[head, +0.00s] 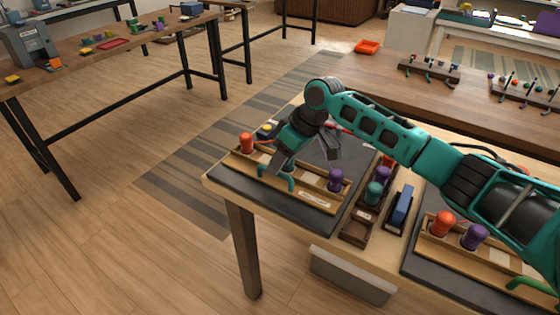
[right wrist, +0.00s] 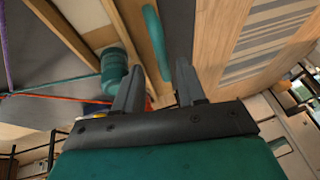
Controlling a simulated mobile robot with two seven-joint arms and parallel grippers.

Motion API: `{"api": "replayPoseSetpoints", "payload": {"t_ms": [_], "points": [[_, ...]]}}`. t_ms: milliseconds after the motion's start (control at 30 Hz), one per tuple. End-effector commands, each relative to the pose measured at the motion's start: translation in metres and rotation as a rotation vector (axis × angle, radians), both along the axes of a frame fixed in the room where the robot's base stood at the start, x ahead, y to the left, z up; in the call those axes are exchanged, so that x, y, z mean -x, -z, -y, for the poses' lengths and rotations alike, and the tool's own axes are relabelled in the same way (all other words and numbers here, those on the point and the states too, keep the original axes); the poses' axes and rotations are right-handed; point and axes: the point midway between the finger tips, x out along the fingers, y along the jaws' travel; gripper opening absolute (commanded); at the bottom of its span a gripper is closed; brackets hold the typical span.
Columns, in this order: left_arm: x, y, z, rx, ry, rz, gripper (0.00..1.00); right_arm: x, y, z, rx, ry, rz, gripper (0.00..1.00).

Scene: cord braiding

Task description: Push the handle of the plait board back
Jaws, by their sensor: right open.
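The wooden plait board (head: 318,199) lies along the front edge of a dark mat in the head view. An orange bobbin (head: 246,142) stands at its left end and a purple bobbin (head: 336,178) at its right end. Its teal handle (head: 290,181) is on the near side and also shows in the right wrist view (right wrist: 153,38). There a teal bobbin (right wrist: 114,64) stands beside it. My right gripper (head: 280,164) is open over the board. In the wrist view its fingers lie to either side of the handle's line; contact cannot be told. My left gripper is out of view.
A tray with purple and teal bobbins (head: 375,192) and a blue block (head: 403,204) stand right of the mat. A second board (head: 450,252) lies further right, under my right arm. Cords run across the mat. Open floor (head: 130,240) lies to the left.

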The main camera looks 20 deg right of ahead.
Motion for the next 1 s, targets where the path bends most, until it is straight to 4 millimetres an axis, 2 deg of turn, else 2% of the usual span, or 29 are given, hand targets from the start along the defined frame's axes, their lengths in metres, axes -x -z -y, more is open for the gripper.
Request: {"api": "replayPoseSetpoints", "payload": {"t_ms": [300,500,700,1000], "points": [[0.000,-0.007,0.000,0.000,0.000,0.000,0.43,0.012,-0.063,0.027,0.002,0.002,0.007,0.40],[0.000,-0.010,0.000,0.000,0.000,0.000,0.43,0.019,-0.095,0.040,0.001,0.004,0.005,0.40],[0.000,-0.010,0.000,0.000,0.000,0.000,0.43,0.022,-0.108,0.046,0.002,0.003,0.004,0.40],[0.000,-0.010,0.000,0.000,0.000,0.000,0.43,0.022,-0.109,0.046,0.001,0.003,0.004,0.40]]}}
